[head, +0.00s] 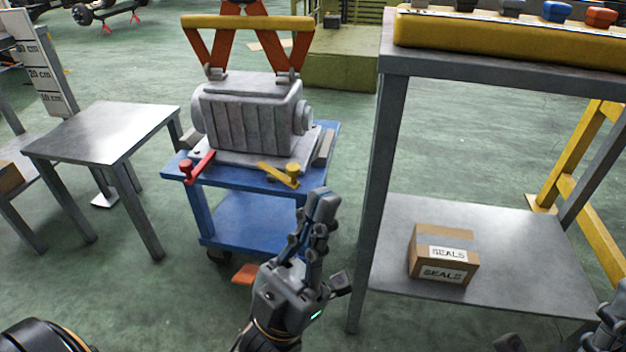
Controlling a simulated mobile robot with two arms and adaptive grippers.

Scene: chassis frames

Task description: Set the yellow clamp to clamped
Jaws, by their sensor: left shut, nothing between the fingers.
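The yellow clamp (280,174) sits at the front right of the blue cart's top (232,179), in front of the grey ribbed machine housing (250,115). Its arm lies slanted, running left and back from an upright knob at its right end. I cannot tell whether it presses on the housing's base. My left gripper (321,200) is shut and empty, pointing up in the picture, just below and right of the yellow clamp and apart from it in the picture. Part of my right arm (611,318) shows at the lower right edge; its fingers are not clear.
A red clamp (198,166) is at the cart's front left. An orange lifting frame with a yellow bar (246,22) stands over the housing. A grey shelf unit (385,150) holding a SEALS box (443,256) stands close on the right. A grey table (105,131) is left.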

